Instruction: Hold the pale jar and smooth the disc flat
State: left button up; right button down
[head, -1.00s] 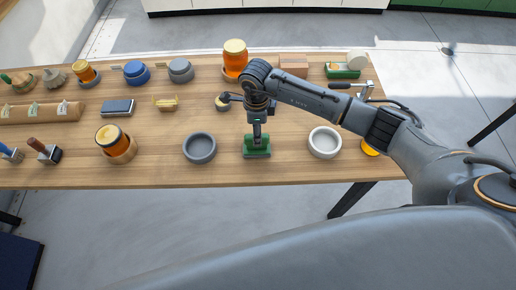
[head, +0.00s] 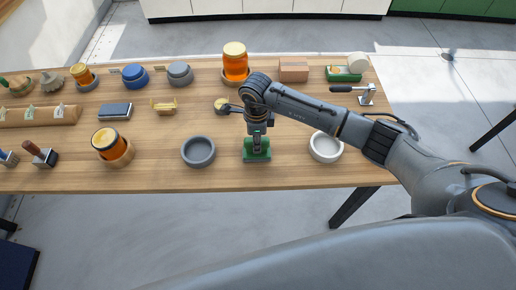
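A jar with amber contents (head: 105,148) and a pale yellowish top (head: 104,138) sits tilted in a round wooden holder (head: 124,157) at the left front of the table. A taller amber jar with a yellow lid (head: 235,64) stands upright at the back. I cannot tell which one is the pale jar. No separate disc can be made out for certain. My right gripper (head: 257,150) points down at a small green block (head: 257,156) at the front middle. The fingers are too small and covered to tell whether they grip it. My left gripper is not in view.
A grey round dish (head: 198,152) lies left of the green block, and a white one (head: 325,147) right of it. A small round yellow-topped piece (head: 221,105) lies behind. The front edge is clear.

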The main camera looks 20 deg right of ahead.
jog(key=shift+r+p, duration=2.05)
jog(key=shift+r, duration=1.5)
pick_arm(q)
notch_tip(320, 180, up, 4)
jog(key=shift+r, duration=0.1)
pick_arm(e)
jog(key=shift+s+d+r+n+b, duration=0.1)
jog(key=shift+r+n+b, duration=0.25)
jog(key=shift+n, duration=0.25)
pick_arm(q)
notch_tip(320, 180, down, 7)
jog(key=b, duration=0.6)
pick_arm(e)
jog(key=s+d+r+n, duration=0.2)
jog(key=s+r+n, duration=0.2)
jog(key=s+n, duration=0.3)
jog(key=s+d+r+n, duration=0.2)
jog(key=s+r+n, duration=0.3)
jog(key=n, duration=0.8)
jog(key=shift+s, duration=0.85)
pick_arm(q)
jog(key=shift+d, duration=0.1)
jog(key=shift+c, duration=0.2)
